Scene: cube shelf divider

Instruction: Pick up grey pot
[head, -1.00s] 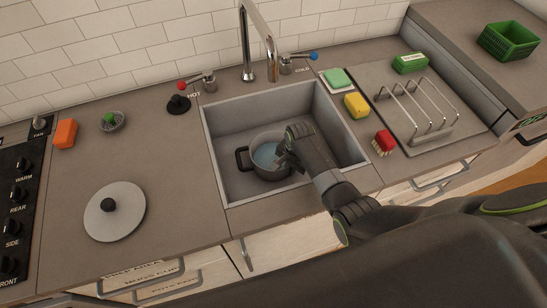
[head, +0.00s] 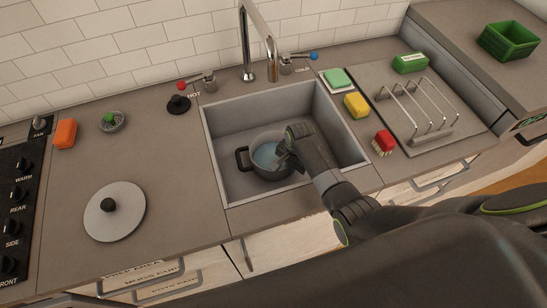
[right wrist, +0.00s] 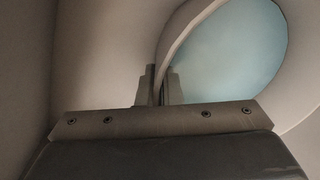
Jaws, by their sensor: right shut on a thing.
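The grey pot (head: 262,157) stands in the sink basin in the head view, upright, with bluish water in it and a dark handle on its left side. My right gripper (head: 283,160) reaches into the basin from the right and is shut on the pot's right rim. In the right wrist view, the fingers (right wrist: 160,88) pinch the pot's wall (right wrist: 178,45), with the bluish water beside them. The gripper and forearm hide the pot's right side. My left gripper is not in view.
The sink (head: 223,180) has raised walls around the pot, and the faucet (head: 258,45) arches behind it. A round lid (head: 128,220) lies on the left counter. A red brush (head: 383,142), yellow sponge (head: 356,104) and wire rack (head: 418,112) are right of the sink.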

